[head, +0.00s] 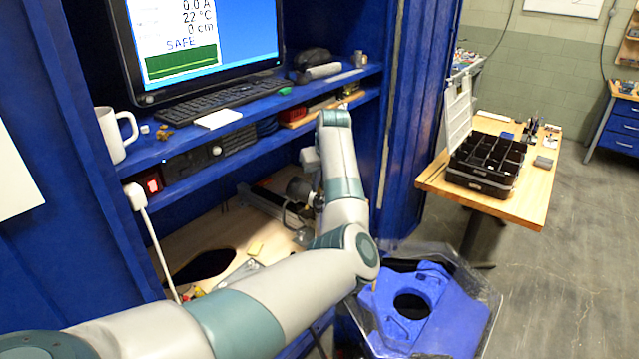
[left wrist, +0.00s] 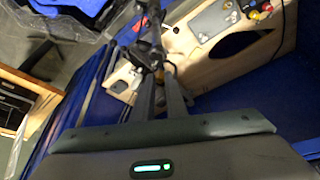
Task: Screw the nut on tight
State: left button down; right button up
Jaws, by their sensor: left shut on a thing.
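My left gripper (left wrist: 154,62) shows in the left wrist view, with two long dark fingers closed together on a small dark thing at their tips. I cannot make out whether that thing is the nut. In the head view my left arm reaches from the bottom left up to the lower shelf of the blue cabinet, and its forearm hides most of the gripper. A dark rounded part (head: 299,188) shows just left of the forearm, beside a grey metal frame (head: 268,203) on the wooden board. My right gripper is in neither view.
The wooden board (head: 222,222) has a dark oval hole. Shelves above it carry a monitor (head: 205,40), a keyboard (head: 215,102) and a white mug (head: 112,135). A blue part in a clear tank (head: 440,300) stands right of my elbow. A black organizer (head: 490,160) sits on a bench.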

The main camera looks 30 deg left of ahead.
pick_arm(q)
jog(key=c, duration=1.7)
grip_release()
jog(key=shift+r, duration=3)
jog(key=shift+s+f, duration=0.1)
